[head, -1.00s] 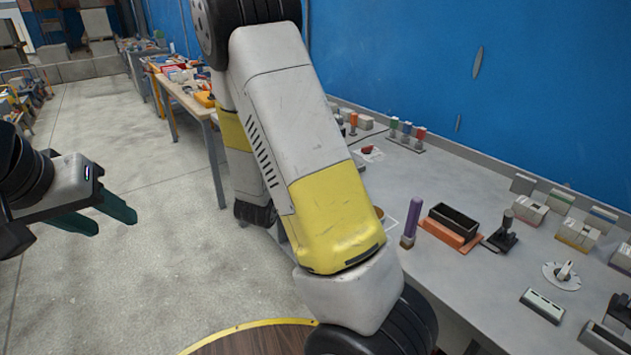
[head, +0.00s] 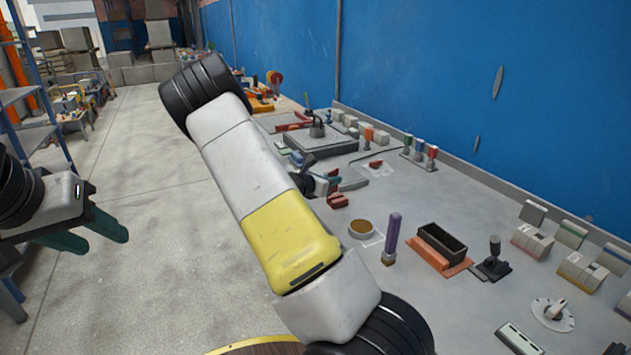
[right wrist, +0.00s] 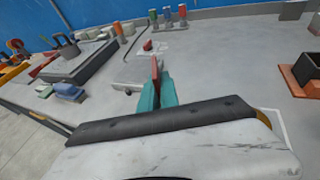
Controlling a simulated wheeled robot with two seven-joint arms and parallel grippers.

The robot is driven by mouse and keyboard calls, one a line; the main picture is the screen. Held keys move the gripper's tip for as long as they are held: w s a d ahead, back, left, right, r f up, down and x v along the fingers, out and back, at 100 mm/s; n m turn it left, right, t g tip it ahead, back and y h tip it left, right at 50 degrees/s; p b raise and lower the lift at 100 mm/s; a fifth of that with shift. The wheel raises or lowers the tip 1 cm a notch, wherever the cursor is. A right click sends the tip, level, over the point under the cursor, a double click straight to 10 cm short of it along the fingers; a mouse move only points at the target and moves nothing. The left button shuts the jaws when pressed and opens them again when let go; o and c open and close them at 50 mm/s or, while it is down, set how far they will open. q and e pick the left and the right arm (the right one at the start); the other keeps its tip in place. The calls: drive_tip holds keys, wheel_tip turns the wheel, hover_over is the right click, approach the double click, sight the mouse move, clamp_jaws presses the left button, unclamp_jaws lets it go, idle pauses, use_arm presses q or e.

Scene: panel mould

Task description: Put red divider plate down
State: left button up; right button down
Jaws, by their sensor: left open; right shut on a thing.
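The red divider plate (right wrist: 155,68) stands on edge between the teal fingers of my right gripper (right wrist: 157,92) in the right wrist view. My right gripper is shut on it, above the grey bench top. In the head view my right gripper (head: 333,183) is small and partly hidden behind my own arm, with a bit of red at its fingers. Whether the plate touches the bench is unclear. My left gripper (head: 97,236) is open and empty over the floor at the left.
A small red piece (head: 376,164) lies on a pale sheet beyond the gripper; a red block (head: 338,201) lies nearer. A grey slab with a handle (head: 318,138) stands farther back. A purple-handled brush (head: 392,238) and a black box (head: 442,242) stand to the right.

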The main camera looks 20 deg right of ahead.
drive_tip(key=shift+w+d+f, duration=0.75)
drive_tip(key=shift+d+f, duration=0.1)
drive_tip(key=shift+f, duration=0.15)
drive_tip(key=shift+w+d+f, duration=0.75)
drive_tip(key=shift+d+f, duration=0.05)
drive_tip(key=shift+f, duration=0.15)
drive_tip(key=c, duration=1.6)
unclamp_jaws()
drive_tip(key=shift+f, duration=0.15)
